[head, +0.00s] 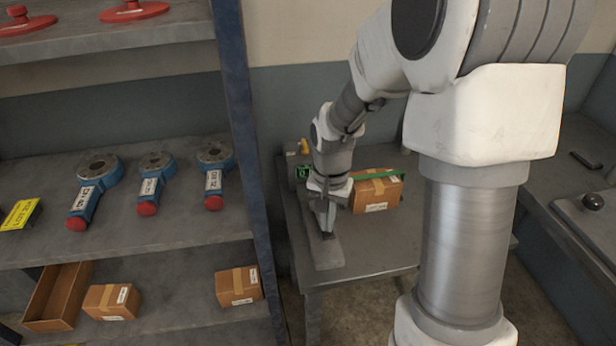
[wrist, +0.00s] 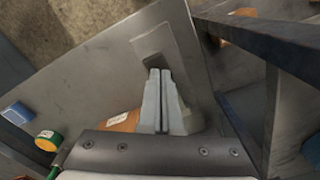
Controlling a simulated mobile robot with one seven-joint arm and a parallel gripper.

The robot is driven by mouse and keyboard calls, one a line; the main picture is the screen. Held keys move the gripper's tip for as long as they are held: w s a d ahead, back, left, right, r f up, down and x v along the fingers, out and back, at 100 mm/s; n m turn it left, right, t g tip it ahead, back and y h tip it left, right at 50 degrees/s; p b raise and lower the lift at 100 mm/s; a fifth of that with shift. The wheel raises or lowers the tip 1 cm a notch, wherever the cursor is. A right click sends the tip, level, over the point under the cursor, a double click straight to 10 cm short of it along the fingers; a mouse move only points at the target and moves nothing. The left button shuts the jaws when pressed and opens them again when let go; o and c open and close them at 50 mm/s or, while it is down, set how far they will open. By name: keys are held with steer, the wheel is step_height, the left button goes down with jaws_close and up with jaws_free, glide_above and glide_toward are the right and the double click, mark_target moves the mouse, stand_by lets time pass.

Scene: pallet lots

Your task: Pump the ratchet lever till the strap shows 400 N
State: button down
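My gripper (head: 327,232) reaches down over the work table, just above a long grey block (head: 326,252). In the wrist view my gripper (wrist: 159,74) has its two pale fingers side by side, with only a thin dark line between them. A dark patch lies at the fingertips on the grey block (wrist: 165,28); I cannot tell whether it is a lever. A cardboard box (head: 377,195) with a green strap (head: 380,174) stands behind my gripper. A green part (head: 302,172) sits left of my wrist. I can read no force value.
The table (head: 385,258) is clear at the front right. A shelf post (head: 245,120) stands close on the left. The shelves hold several blue tools with red ends (head: 150,183), small boxes (head: 112,302) and a yellow sign (head: 18,214). Another bench (head: 570,205) is at right.

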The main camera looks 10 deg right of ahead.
steer(key=shift+s+f+b, duration=0.1)
steer(key=shift+f+b, duration=1.35)
steer(key=shift+f, duration=0.6)
step_height(320, 180, up, 12)
steer(key=p, duration=0.9)
steer(key=shift+w+r+p, duration=0.2)
steer(key=shift+w+p, duration=0.2)
steer(key=shift+r, duration=0.1)
steer(key=s+r+n+t+b, duration=0.3)
steer(key=s+r+n+t, duration=0.2)
steer(key=s+r, duration=0.9)
steer(key=shift+s+r+n+t, duration=0.25)
steer(key=shift+s+n, duration=0.25)
steer(key=shift+s, duration=0.75)
steer(key=shift+w, duration=0.1)
